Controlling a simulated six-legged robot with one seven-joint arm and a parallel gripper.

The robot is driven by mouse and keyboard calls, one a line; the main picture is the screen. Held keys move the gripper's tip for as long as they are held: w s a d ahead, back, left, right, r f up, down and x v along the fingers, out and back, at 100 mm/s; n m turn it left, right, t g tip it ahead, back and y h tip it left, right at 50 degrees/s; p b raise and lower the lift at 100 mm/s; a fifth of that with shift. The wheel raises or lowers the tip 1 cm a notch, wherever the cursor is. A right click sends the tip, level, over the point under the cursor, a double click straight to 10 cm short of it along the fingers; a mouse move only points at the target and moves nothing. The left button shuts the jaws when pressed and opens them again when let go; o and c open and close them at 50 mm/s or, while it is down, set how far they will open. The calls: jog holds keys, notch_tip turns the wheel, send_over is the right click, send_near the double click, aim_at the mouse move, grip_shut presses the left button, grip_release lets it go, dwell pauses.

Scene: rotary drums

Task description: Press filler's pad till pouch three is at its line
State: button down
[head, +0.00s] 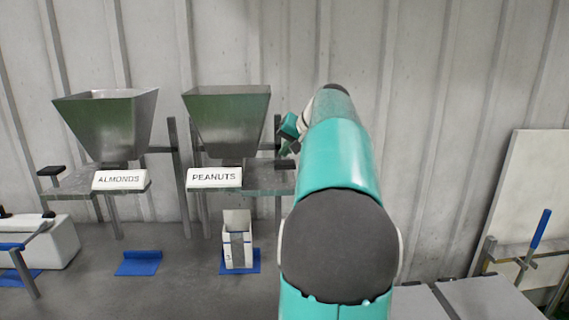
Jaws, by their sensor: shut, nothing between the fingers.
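Two metal hopper fillers stand against the wall, labelled ALMONDS (105,120) and PEANUTS (227,115). A white open-topped pouch (226,250) with a grey strip down its front stands upright on a blue holder (254,267) below the peanuts filler. Its fill level and line cannot be made out. A black pad (51,170) sits on a stalk left of the almonds filler. No such pad shows clearly at the peanuts filler, whose right side is partly behind my arm. My gripper (287,147), teal and shut, is at the right of the peanuts hopper, partly hidden by my arm.
An empty blue holder (139,263) lies below the almonds filler. A white machine (50,243) with a blue bar stands at the far left. A leaning pale board (532,190) and a blue-handled lever (540,229) are at the right. My arm hides the middle right.

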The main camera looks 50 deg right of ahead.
aim_at(287, 164)
jog(key=shift+r, duration=0.1)
jog(key=shift+r, duration=2.45)
